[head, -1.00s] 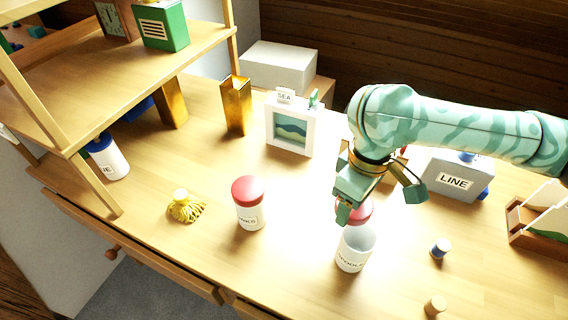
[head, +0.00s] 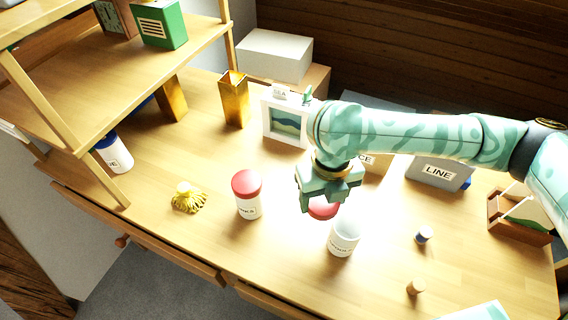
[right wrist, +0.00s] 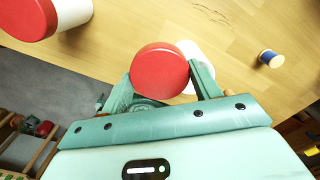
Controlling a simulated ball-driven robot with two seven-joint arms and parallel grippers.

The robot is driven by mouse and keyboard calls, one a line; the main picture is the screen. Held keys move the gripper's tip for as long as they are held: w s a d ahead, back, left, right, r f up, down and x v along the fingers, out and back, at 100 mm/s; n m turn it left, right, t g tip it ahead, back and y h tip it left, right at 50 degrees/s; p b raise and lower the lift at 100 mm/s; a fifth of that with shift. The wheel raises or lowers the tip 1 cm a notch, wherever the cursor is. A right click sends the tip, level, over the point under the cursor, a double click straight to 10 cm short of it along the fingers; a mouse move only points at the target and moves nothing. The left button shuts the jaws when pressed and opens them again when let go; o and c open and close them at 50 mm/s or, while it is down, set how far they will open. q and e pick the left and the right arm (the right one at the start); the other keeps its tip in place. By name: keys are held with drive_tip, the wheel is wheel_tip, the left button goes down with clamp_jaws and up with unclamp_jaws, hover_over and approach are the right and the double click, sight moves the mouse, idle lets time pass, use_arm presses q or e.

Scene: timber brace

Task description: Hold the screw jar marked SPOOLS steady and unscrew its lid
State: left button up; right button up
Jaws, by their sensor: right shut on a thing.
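The white jar (head: 343,240) stands upright on the table in the head view, its mouth open and its dark label only partly legible. My right gripper (head: 322,205) is just above and to the left of it, shut on a red lid (head: 324,210). The lid is off the jar, held beside its rim. In the right wrist view the red lid (right wrist: 160,70) sits between both fingers, with part of the white jar (right wrist: 200,57) behind it. My left gripper is not in view.
Another white jar with a red lid (head: 247,185) stands to the left, beside a yellow tassel-like thing (head: 188,198). A blue spool (head: 424,235) and a wooden one (head: 415,287) are at right. A picture frame (head: 287,122) and a grey LINE box (head: 438,174) stand behind.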

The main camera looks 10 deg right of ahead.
drive_tip(key=n, duration=0.5)
drive_tip(key=shift+a, duration=0.2)
drive_tip(key=shift+w+f+n, duration=0.15)
drive_tip(key=shift+w+n, duration=0.05)
drive_tip(key=shift+n, duration=0.2)
drive_tip(key=w+f+b, duration=0.3)
drive_tip(key=w, duration=0.1)
drive_tip(key=w+d+f+b, duration=0.1)
drive_tip(key=w+f+b, duration=0.1)
drive_tip(key=w+f, duration=0.1)
drive_tip(key=w+d+f+b, duration=0.1)
drive_tip(key=w+f+b, duration=0.2)
drive_tip(key=w, duration=0.3)
drive_tip(key=shift+f+b, duration=0.15)
drive_tip(key=shift+b, duration=0.15)
drive_tip(key=shift+w+f, duration=0.2)
drive_tip(key=shift+f, duration=0.15)
wheel_tip(320, 180, down, 3)
drive_tip(key=b, duration=0.2)
drive_tip(key=shift+w+f+b, duration=0.15)
drive_tip(key=shift+b, duration=0.25)
drive_tip(key=shift+r, duration=0.25)
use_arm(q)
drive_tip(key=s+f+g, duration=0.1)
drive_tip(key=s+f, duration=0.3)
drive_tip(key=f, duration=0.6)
use_arm(e)
drive_tip(key=o, duration=1.1)
drive_tip(key=shift+f, duration=0.15)
